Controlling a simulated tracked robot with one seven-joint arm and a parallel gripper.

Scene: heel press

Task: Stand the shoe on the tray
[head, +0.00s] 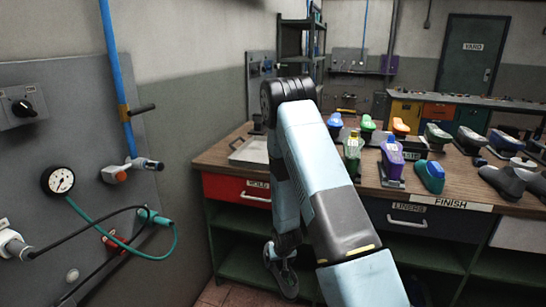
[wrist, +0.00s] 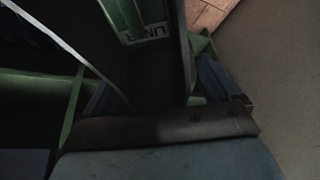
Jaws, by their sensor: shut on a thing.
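My gripper (head: 283,268) hangs low in front of the bench, below the red HOLD drawer. In the wrist view, it is shut on a dark thing (wrist: 150,70), seen between the blue fingers. That view is very dark, and I cannot tell whether this is the shoe or how it is turned. A pale shallow tray (head: 250,151) lies on the left end of the bench top, partly behind my arm. No shoe shows on its visible part.
Several coloured shoe-like forms stand on the bench to the right, including a purple one (head: 392,160) and a blue one (head: 431,176). Below are the red HOLD drawer (head: 236,188) and dark LINERS drawer (head: 430,226). A grey wall panel (head: 100,130) with gauge and hoses stands left.

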